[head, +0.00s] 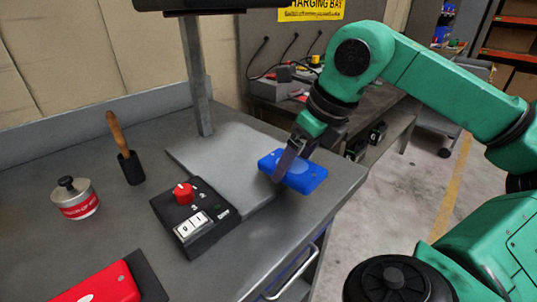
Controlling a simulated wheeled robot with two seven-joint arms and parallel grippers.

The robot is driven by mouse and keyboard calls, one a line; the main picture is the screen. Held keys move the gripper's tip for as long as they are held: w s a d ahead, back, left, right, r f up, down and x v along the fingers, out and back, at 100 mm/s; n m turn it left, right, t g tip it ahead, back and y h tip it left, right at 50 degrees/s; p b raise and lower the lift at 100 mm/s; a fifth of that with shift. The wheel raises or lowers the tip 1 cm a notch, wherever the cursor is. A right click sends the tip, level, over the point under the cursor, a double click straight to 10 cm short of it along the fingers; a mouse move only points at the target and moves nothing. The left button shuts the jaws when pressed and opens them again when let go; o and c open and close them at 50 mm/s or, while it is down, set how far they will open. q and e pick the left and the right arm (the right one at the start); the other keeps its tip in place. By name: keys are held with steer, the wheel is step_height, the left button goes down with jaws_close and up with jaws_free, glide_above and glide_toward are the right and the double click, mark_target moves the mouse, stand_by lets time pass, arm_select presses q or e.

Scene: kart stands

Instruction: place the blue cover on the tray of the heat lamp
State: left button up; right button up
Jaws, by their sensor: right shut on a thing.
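The blue cover (303,177) is in the grip of my right gripper (286,168), which is shut on it. It is at the right front part of the grey tray (217,158) of the heat lamp. I cannot tell whether the cover touches the tray or is held just above it. The heat lamp's post (197,75) rises behind the tray, and its dark head (205,5) is cut off by the top edge. My left gripper is not in view.
A black control box (205,241) with a red knob stands in front of the tray. A brush (130,165), a lidded tin (75,199) and a red item (103,287) are on the left of the workbench (95,236). A charging bench stands behind.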

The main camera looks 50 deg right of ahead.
mark_target(278, 156)
steer(key=shift+s+d+f, duration=0.1)
steer(key=shift+d+f, duration=0.05)
steer(key=shift+d, duration=0.15)
steer(key=w+p, duration=0.1)
steer(key=w+r+p, duration=0.1)
steer(key=w+p, duration=0.1)
steer(key=shift+w+a+r, duration=0.2)
steer(key=shift+w+a, duration=0.05)
steer(key=shift+w, duration=0.05)
steer(key=shift+m, duration=0.3)
steer(key=w+p, duration=0.4)
steer(key=w, duration=0.1)
steer(key=w+p, duration=0.5)
steer(key=shift+w+d, duration=0.2)
steer(key=shift+w, duration=0.15)
steer(key=w, duration=0.1)
steer(key=w+f+p, duration=0.1)
steer(key=w, duration=0.1)
steer(key=shift+w+d, duration=0.1)
steer(key=shift+w, duration=0.05)
step_height(278, 156, down, 3)
steer(key=shift+f, duration=0.4)
steer(key=o, duration=1.2)
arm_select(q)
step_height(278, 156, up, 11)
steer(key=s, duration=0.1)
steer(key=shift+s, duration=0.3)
